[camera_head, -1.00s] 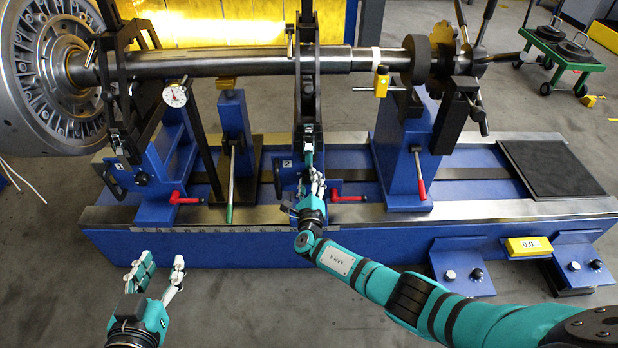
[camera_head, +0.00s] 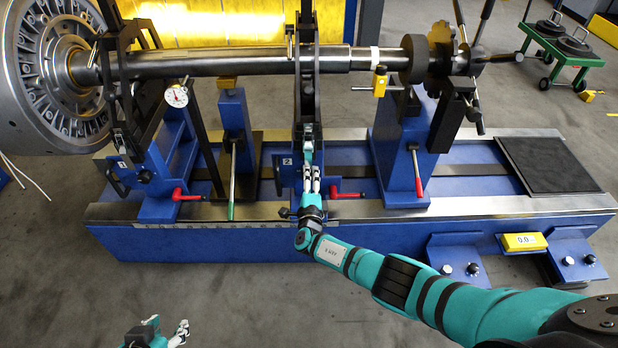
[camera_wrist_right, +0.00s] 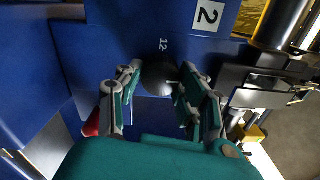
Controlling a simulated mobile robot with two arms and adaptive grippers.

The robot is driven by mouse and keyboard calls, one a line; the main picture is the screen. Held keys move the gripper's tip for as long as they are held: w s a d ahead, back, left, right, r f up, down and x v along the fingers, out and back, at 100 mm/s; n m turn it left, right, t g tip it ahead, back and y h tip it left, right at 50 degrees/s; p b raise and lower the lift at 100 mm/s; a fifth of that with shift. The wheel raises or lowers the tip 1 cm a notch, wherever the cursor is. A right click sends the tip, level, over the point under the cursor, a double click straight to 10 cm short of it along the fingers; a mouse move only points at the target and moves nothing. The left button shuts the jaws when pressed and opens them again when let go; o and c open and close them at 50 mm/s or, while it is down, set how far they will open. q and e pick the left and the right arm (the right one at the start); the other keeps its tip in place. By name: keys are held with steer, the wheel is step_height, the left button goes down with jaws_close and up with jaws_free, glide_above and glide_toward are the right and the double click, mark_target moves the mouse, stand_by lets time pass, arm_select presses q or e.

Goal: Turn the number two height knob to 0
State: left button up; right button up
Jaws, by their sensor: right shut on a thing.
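The number two stand (camera_head: 287,182) is the blue support with the white "2" label, under the middle of the shaft. Its height knob (camera_wrist_right: 160,76) is a dark round knob in the right wrist view, on the blue face just below white figures reading "12". My right gripper (camera_head: 311,168) reaches up to this stand from the front. In the wrist view its two fingers (camera_wrist_right: 156,93) lie on either side of the knob, shut on it. The fingers hide the knob in the head view. My left gripper (camera_head: 167,328) is open and empty at the bottom edge, partly cut off.
A long steel shaft (camera_head: 220,63) with a large bladed rotor (camera_head: 55,85) lies over the stands. Red-handled levers (camera_head: 185,195) and (camera_head: 345,195) flank the stands low down. A yellow display (camera_head: 524,242) reads about 0.0. A green cart (camera_head: 562,45) stands behind right.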

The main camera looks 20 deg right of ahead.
steer(key=shift+d, duration=0.1)
stand_by(0.3)
steer(key=o, duration=1.1)
steer(key=shift+o, duration=0.2)
steer(key=shift+s, duration=0.1)
steer(key=v, duration=1.2)
